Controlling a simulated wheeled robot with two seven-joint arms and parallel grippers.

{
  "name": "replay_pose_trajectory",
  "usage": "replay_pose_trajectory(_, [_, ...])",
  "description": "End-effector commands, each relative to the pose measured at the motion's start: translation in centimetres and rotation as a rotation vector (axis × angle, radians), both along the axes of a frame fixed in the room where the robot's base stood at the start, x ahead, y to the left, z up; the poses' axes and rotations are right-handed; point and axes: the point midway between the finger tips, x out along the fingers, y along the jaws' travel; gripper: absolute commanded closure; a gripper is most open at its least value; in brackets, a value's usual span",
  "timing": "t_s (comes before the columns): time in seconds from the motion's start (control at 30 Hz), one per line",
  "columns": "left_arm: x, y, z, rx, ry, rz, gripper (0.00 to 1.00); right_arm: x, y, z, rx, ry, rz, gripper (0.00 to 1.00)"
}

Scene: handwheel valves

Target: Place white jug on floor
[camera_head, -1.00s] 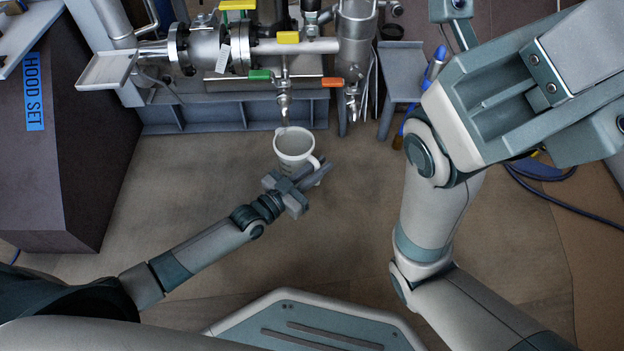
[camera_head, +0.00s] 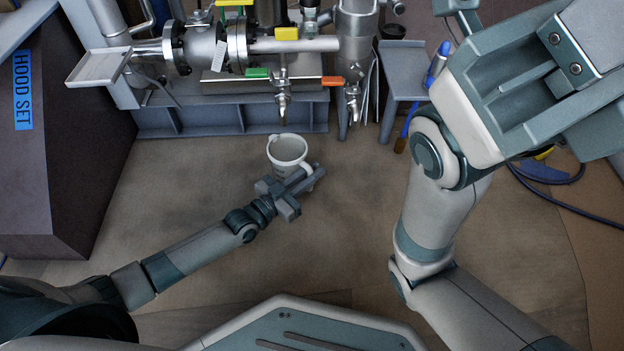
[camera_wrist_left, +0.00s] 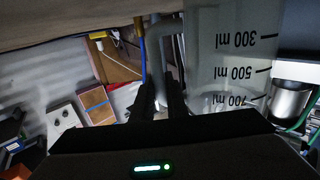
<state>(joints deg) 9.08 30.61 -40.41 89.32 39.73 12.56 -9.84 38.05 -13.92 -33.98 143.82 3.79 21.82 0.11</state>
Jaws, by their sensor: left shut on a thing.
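The white jug (camera_head: 288,151) shows in the head view just below the valve rig, with its open mouth facing up. In the left wrist view the jug (camera_wrist_left: 228,50) appears close up, translucent, with black volume marks. My left gripper (camera_head: 308,180) is shut on the jug's handle at the jug's lower right side. In the left wrist view the fingers (camera_wrist_left: 163,100) close around the handle. I cannot tell whether the jug's base touches the floor. My right arm fills the right of the head view, and its fingertips are not visible.
The valve rig (camera_head: 232,118) with pipes and coloured levers stands behind the jug. A dark box labelled HOOD SET (camera_head: 60,150) is at left. A small grey stand (camera_head: 402,72) and a blue cable (camera_head: 570,207) are at right. Brown floor (camera_head: 170,200) around the jug is clear.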

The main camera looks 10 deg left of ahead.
Motion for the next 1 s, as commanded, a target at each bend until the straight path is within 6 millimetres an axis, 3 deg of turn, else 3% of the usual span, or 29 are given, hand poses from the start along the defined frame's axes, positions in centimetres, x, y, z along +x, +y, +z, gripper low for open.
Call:
replay_pose_trajectory(0.1, [0.05,0.03,-1.28,-0.001,-0.002,0.001,1.0,-0.35,0.1,-0.51,-0.006,-0.013,0.001,0.69])
replay_pose_trajectory(0.63, [0.05,0.03,-1.74,0.0,-0.002,0.001,1.0,-0.57,-0.11,-0.31,0.005,-0.019,0.003,0.69])
replay_pose_trajectory(0.67, [0.03,0.03,-1.68,-0.001,-0.001,0.001,0.8,-0.55,-0.12,-0.22,0.006,-0.017,0.003,0.69])
replay_pose_trajectory(0.7, [0.03,0.03,-1.66,-0.001,-0.001,0.001,0.71,-0.53,-0.13,-0.21,0.006,-0.017,0.003,0.69])
replay_pose_trajectory(1.0, [0.02,0.02,-1.62,-0.001,-0.001,0.001,0.69,-0.46,-0.08,-0.25,0.002,-0.017,-0.001,0.69])
